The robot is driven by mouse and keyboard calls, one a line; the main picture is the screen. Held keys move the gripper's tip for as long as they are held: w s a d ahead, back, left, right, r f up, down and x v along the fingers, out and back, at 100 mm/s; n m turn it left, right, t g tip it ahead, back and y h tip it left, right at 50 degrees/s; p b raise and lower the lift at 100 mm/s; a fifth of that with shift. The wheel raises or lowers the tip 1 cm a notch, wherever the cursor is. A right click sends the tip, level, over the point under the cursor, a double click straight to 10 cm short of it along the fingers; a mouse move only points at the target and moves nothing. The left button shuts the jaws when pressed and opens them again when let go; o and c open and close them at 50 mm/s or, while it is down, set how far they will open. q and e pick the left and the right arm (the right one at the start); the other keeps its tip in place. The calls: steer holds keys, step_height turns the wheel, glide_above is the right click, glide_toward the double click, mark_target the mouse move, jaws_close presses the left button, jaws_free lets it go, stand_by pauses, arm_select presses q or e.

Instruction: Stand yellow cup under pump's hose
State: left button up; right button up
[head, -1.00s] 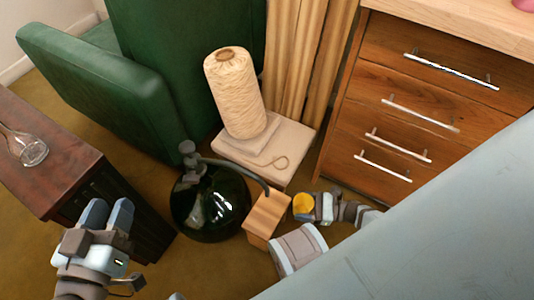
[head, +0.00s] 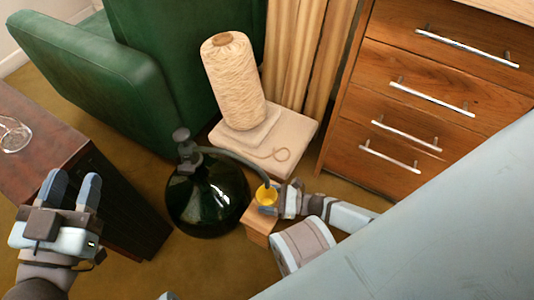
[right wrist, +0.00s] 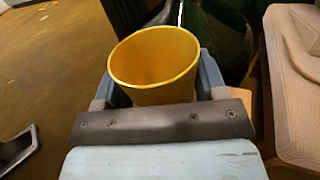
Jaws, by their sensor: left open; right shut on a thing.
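The yellow cup (head: 265,195) is upright in my right gripper (head: 277,198), which is shut on it. In the head view the cup is over the wooden block, by the tip of the pump's hose (head: 240,162). I cannot tell whether it touches the block. In the right wrist view the cup (right wrist: 155,58) is open-topped and looks empty, between both fingers. The pump (head: 184,145) sits on a dark green glass vessel (head: 207,197). The wooden block (head: 257,223) stands right of the vessel. My left gripper (head: 74,190) is open and empty at the left.
A cone of thread (head: 234,85) stands on a pale box (head: 292,155) behind the hose. A green armchair (head: 90,85) is at the back left. A dark side table (head: 45,150) bears a glass (head: 14,135). A wooden drawer cabinet (head: 410,110) stands at the right.

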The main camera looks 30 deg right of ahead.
steer(key=o, duration=1)
steer(key=shift+r, duration=0.15)
arm_select(q)
steer(key=n+p, duration=0.1)
steer(key=s+d+n+g+p, duration=0.1)
steer(key=p, duration=0.1)
steer(key=shift+s+f+y, duration=0.25)
steer(key=shift+f+y, duration=0.05)
steer(key=shift+y, duration=0.1)
arm_select(e)
steer(key=v, duration=1.2)
arm_select(q)
steer(key=shift+w+r, duration=0.15)
